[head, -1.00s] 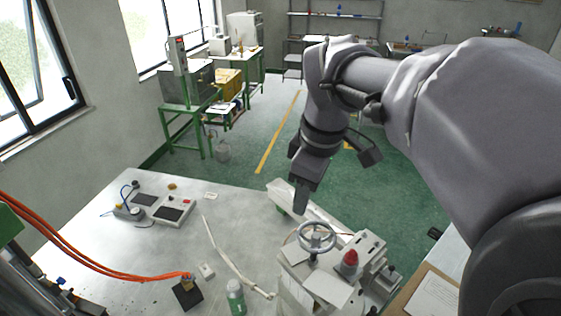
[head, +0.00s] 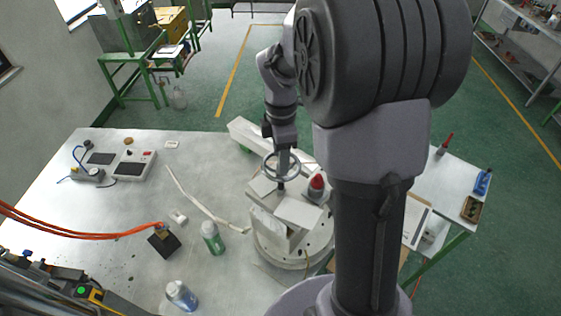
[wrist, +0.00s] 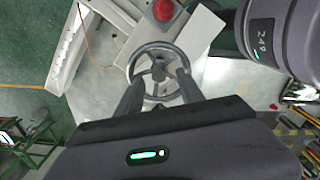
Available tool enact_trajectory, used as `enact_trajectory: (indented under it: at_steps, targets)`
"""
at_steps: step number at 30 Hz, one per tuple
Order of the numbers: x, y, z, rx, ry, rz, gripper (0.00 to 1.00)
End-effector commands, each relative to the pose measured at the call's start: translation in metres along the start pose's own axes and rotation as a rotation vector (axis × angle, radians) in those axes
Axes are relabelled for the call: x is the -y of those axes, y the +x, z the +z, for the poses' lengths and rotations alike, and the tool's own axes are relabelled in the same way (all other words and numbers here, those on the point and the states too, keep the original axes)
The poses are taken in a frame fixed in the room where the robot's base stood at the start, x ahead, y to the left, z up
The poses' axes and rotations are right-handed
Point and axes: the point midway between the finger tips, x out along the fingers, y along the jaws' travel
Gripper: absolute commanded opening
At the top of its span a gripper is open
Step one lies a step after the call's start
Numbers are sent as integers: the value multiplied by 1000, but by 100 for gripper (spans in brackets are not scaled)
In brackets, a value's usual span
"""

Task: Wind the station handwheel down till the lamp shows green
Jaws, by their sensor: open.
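The grey spoked handwheel (head: 270,168) stands on top of the light-coloured station (head: 262,188) on the metal table. It also shows in the wrist view (wrist: 158,49), ahead of and between my fingers. The lamp (head: 316,183) is a red dome right of the wheel; it shows red in the wrist view too (wrist: 164,9). My gripper (wrist: 160,82) is open, its two fingers spread across the near part of the wheel. In the head view it points down over the wheel. I cannot tell whether the fingers touch the rim.
A green-labelled bottle (head: 212,238) and a blue-labelled bottle (head: 181,296) stand left of the station. Orange hoses (head: 90,233) run to a black block (head: 164,243). A control box (head: 133,168) sits at the table's left. A long pale trough (head: 250,132) lies behind the wheel.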

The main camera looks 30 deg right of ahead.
Motion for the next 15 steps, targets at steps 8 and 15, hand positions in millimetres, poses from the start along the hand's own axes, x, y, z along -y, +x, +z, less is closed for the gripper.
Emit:
enact_trajectory:
  at_steps: [8,15]
  targets:
    - [0,25,0,0,0,0,45]
    - [0,26,0,0,0,0,45]
